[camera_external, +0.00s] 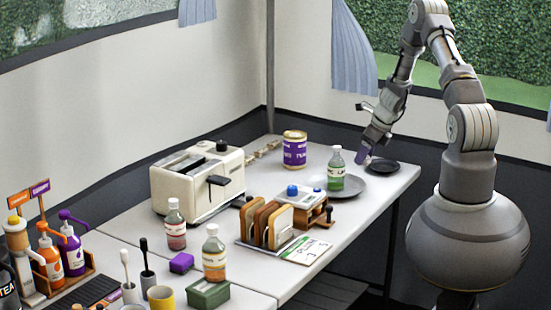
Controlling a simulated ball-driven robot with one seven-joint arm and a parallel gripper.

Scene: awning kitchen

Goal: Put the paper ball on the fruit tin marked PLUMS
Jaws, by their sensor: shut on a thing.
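The fruit tin (294,149) stands upright on the far part of the white table, with a purple label and a yellowish top; its lettering is too small to read surely. My gripper (365,157) points down at the table's far right, to the right of the tin and a little lower in the picture. It is shut on a small pale thing (368,160), seemingly the paper ball, mostly hidden by the fingers. I cannot tell how high it is above the table. The top of the tin looks bare.
A green bottle (336,170) stands on a grey plate (357,188) between my gripper and the tin. A black dish (392,167) lies beside my gripper. A cream toaster (178,188) and a toast rack (262,243) stand further left.

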